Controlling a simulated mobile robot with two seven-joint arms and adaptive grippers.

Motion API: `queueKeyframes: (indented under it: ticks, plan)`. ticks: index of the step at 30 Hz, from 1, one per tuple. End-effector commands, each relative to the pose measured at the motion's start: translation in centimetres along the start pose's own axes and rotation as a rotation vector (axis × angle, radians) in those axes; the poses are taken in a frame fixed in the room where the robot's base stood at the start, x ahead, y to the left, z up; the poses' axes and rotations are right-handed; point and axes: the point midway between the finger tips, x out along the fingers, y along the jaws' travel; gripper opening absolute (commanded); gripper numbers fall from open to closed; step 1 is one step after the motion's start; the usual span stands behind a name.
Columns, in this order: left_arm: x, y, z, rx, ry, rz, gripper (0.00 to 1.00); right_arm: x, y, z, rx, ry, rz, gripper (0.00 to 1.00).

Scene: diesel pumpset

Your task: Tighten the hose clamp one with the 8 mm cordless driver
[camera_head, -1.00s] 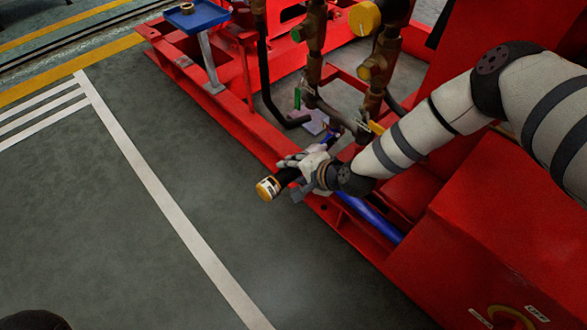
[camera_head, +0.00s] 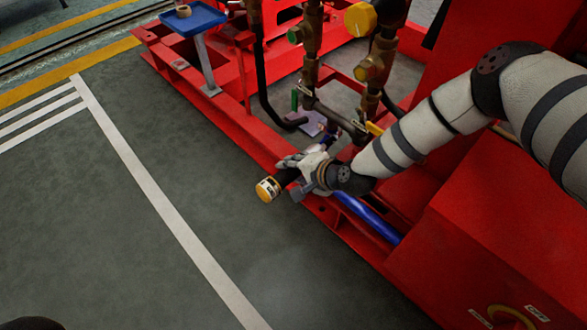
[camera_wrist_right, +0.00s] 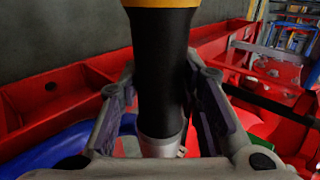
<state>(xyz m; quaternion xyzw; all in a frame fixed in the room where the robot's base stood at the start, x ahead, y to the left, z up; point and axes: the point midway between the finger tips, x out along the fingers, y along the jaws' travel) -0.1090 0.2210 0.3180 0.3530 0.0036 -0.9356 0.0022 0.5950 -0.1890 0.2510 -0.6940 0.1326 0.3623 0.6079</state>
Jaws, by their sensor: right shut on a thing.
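The cordless driver (camera_head: 271,188) has a black body with a yellow and white end. My right gripper (camera_head: 305,168) is shut around its black body, over the front red rail of the pumpset. The yellow end points down-left over the floor in the head view. In the right wrist view, the black driver (camera_wrist_right: 160,60) stands between both fingers, with a silvery part at its lower end. A blue hose (camera_head: 366,216) runs beneath my right wrist. Hose clamp one cannot be made out; my gripper and arm cover part of that area. My left gripper is not in view.
Brown pipes with a yellow-capped valve (camera_head: 361,18) and a green handle (camera_head: 294,100) rise behind the gripper. A blue tray (camera_head: 205,20) stands on a post at the far left. A red housing (camera_head: 500,220) fills the right. The grey floor (camera_head: 90,230) is clear.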

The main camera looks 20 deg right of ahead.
Motion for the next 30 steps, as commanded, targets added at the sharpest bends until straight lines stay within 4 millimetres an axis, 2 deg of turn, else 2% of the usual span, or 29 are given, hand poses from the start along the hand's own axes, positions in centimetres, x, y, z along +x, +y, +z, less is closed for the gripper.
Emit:
queueKeyframes:
  ticks: [30]
  plan:
    - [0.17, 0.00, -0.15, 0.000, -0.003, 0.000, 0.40, 0.00, -0.20, -1.01, 0.000, 0.004, -0.004, 0.00]
